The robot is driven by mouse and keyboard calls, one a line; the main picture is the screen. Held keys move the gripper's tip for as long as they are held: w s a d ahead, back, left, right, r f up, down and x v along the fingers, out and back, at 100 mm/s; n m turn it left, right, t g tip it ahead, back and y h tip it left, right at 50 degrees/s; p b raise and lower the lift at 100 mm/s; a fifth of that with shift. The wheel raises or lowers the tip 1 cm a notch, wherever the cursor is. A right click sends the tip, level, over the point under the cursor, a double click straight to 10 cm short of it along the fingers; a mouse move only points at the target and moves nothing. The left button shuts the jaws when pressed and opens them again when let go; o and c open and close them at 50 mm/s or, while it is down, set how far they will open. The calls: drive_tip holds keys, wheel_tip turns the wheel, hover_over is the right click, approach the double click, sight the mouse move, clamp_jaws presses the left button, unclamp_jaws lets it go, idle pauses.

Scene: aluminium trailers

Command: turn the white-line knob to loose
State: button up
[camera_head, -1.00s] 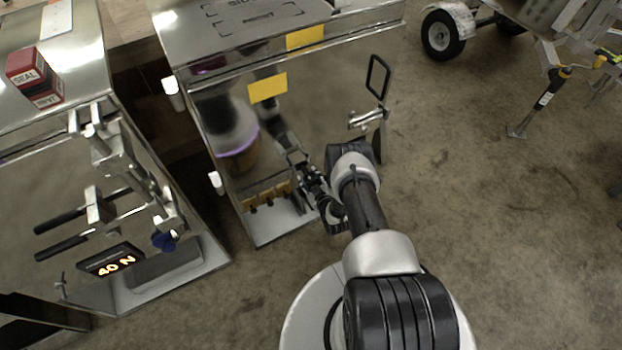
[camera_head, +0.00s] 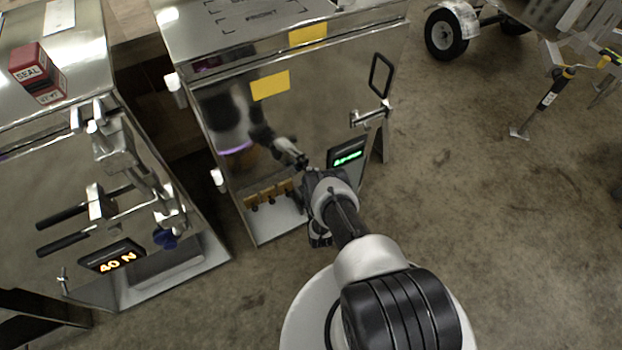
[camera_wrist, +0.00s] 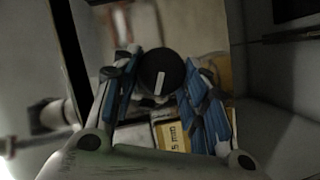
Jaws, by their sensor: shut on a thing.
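A round black knob (camera_wrist: 158,68) with a short white line on its face shows in the wrist view. The line stands nearly upright in that picture, leaning slightly. My gripper (camera_wrist: 161,80) has its blue-padded fingers on either side of the knob and is shut on it. In the head view my wrist (camera_head: 328,188) is low in front of the right metal cabinet (camera_head: 300,100). It hides the knob and most of the gripper there.
A green-lit display (camera_head: 347,155) sits just beside my wrist; its text is unreadable. A yellow "5 mm" block (camera_wrist: 173,137) lies below the knob. Several small wooden blocks (camera_head: 268,195) are left of my wrist. The left cabinet has levers and a "40 N" display (camera_head: 113,258).

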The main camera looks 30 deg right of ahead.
drive_tip(key=shift+n, duration=0.4)
drive_tip(key=o, duration=1)
drive_tip(key=shift+o, duration=0.2)
drive_tip(key=v, duration=1.2)
drive_tip(key=shift+f, duration=0.15)
drive_tip(key=shift+a, duration=0.1)
